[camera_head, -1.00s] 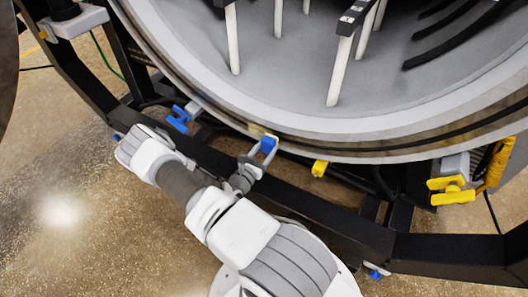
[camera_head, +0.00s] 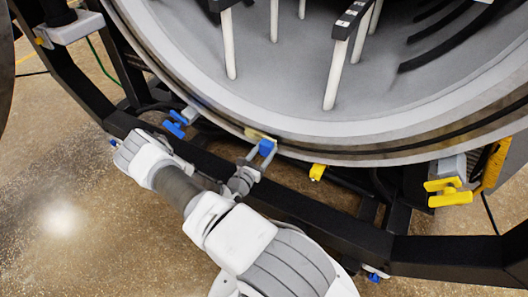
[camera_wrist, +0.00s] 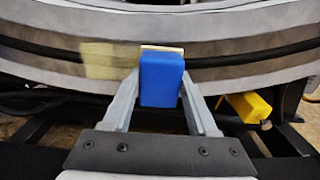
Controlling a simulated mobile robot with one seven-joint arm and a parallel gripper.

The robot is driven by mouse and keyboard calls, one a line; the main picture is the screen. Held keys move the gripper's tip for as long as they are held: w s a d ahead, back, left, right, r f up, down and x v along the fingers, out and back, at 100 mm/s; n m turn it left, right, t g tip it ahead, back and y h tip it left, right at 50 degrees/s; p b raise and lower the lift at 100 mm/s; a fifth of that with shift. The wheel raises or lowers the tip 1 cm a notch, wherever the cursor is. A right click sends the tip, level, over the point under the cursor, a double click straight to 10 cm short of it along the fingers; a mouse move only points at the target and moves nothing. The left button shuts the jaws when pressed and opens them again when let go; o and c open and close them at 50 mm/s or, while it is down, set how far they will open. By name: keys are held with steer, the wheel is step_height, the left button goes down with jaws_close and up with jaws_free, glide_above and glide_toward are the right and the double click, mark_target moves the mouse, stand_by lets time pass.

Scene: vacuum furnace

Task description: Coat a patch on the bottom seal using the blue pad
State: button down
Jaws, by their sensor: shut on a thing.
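My gripper (camera_wrist: 163,88) is shut on the blue pad (camera_wrist: 161,78). The pad is upright between the two fingers, with a pale tan strip along its top edge, against the furnace's lower rim. The bottom seal (camera_wrist: 235,62) is a dark band in the rim, passing behind the pad. A pale yellowish patch (camera_wrist: 105,60) covers part of the seal and rim, just left of the pad. In the head view, the pad (camera_head: 266,147) is at the rim's lower edge, with the patch (camera_head: 256,134) beside it. I cannot tell whether the pad touches the seal.
A black curved frame (camera_head: 310,212) runs below the rim, close under my arm. A blue clamp (camera_head: 175,124) is to the left. A small yellow block (camera_head: 317,172) and a yellow clamp (camera_head: 447,191) are to the right. Open floor (camera_head: 60,240) lies at lower left.

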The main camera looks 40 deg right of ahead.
mark_target(253, 134)
steer(key=shift+w+d, duration=0.2)
steer(key=shift+d, duration=0.35)
steer(key=shift+w+a+b, duration=0.25)
steer(key=shift+w, duration=0.45)
steer(key=shift+w+a+b, duration=0.2)
steer(key=shift+w+b, duration=0.1)
steer(key=shift+w, duration=0.45)
steer(key=shift+w+a+b, duration=0.25)
steer(key=shift+w, duration=0.45)
steer(key=shift+w+a+b, duration=0.2)
steer(key=shift+w+b, duration=0.05)
steer(key=shift+w, duration=0.55)
steer(key=shift+w+a+b, duration=0.15)
steer(key=shift+w+b, duration=0.1)
steer(key=shift+w, duration=0.5)
steer(key=shift+s+d+r+p, duration=0.1)
steer(key=shift+s+d+p, duration=0.15)
steer(key=shift+s+p, duration=0.5)
steer(key=shift+s+d+p, duration=0.3)
steer(key=shift+s+p, duration=0.1)
steer(key=shift+s, duration=0.75)
steer(key=shift+s+d+r+p, duration=0.1)
steer(key=shift+s+d+p, duration=0.15)
steer(key=shift+s+p, duration=0.5)
steer(key=shift+s+d+f, duration=0.1)
steer(key=shift+s+d, duration=0.05)
steer(key=shift+s, duration=0.45)
steer(key=shift+s+d+f, duration=0.1)
steer(key=shift+s+d, duration=0.05)
steer(key=shift+s, duration=0.4)
